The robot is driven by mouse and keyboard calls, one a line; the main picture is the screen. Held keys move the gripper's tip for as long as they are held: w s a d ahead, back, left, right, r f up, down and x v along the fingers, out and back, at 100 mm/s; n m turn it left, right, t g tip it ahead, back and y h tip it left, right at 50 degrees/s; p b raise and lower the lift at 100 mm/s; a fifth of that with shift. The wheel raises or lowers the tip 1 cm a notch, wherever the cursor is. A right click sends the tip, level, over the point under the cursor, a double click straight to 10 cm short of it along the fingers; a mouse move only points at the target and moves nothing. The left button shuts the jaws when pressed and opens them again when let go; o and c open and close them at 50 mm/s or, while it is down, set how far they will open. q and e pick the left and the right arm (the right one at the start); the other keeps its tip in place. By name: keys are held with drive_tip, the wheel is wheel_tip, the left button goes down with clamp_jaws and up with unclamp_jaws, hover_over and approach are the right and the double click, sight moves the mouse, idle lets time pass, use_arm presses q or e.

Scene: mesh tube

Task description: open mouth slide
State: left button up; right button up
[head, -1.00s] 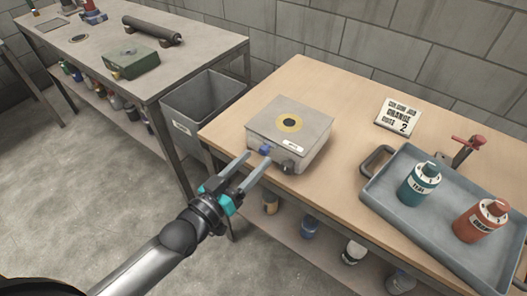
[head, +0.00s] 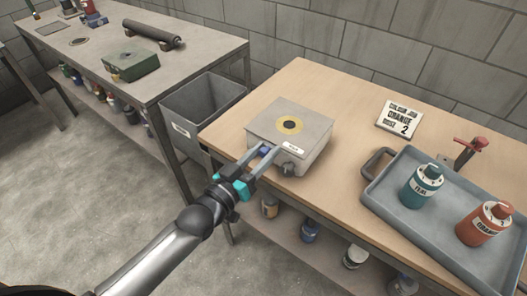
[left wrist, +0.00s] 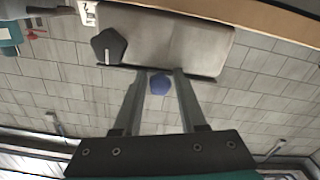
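A grey box (head: 305,137) with a yellow ring around a dark centre on its top stands at the left front of the wooden table. A small blue knob (head: 265,152) is on its front side, and a dark knob (head: 289,169) is to the right of it. My left gripper (head: 266,151) reaches the box front with its two fingers on either side of the blue knob. In the left wrist view the blue knob (left wrist: 160,84) lies between the fingers, with a small gap on each side. The dark knob (left wrist: 108,45) shows outside the fingers. My right gripper is not in view.
A blue-grey tray (head: 390,219) holds a teal canister (head: 423,187) and an orange canister (head: 484,223) at the right. A sign (head: 399,117) stands behind it. A grey bin (head: 203,105) is left of the table. The tabletop between box and tray is clear.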

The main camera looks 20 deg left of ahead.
use_arm(q)
clamp_jaws()
idle(1.0)
